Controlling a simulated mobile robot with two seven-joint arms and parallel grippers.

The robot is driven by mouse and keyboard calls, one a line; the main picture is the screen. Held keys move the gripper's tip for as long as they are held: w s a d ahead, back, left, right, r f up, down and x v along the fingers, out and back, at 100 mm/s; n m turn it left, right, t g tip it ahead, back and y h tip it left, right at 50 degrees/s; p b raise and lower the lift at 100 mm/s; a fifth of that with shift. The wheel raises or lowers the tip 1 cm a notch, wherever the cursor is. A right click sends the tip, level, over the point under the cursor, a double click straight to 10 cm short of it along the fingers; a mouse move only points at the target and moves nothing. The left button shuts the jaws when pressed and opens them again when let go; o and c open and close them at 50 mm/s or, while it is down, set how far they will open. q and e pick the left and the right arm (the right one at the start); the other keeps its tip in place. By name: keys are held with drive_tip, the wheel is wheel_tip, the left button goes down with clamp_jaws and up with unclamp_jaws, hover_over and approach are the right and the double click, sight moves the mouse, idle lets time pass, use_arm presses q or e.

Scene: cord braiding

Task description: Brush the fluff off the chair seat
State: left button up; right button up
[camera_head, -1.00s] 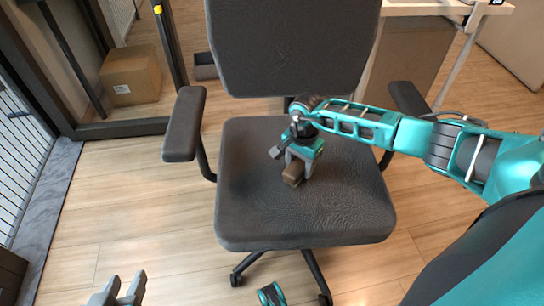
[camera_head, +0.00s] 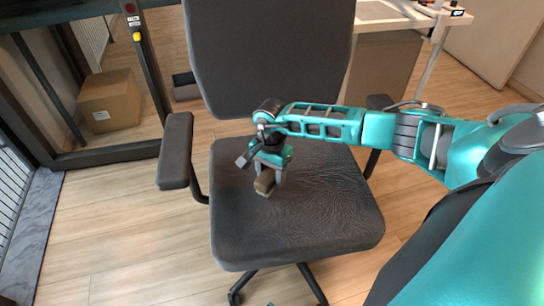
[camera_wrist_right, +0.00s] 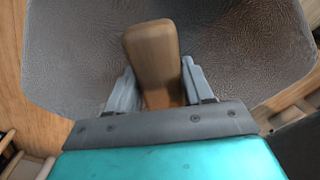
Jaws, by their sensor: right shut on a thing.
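The dark grey chair seat (camera_head: 310,215) fills the middle of the head view. My right gripper (camera_head: 266,178) is over the left half of the seat, shut on a brown brush (camera_head: 264,186). In the right wrist view the brush (camera_wrist_right: 152,52) stands out between the two grey fingers of the gripper (camera_wrist_right: 157,90), above the seat (camera_wrist_right: 235,45). I cannot tell whether the brush touches the seat. Its bristles are hidden. No fluff can be made out on the seat. My left gripper is out of the head view.
The chair backrest (camera_head: 270,60) rises behind the seat. A left armrest (camera_head: 176,150) stands close to my right gripper, and the other armrest is partly behind my arm. A cardboard box (camera_head: 110,100) and a white desk (camera_head: 400,18) are farther back.

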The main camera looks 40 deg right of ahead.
drive_tip(key=shift+r+p, duration=1.1)
drive_tip(key=shift+r, duration=0.75)
drive_tip(key=shift+r, duration=0.1)
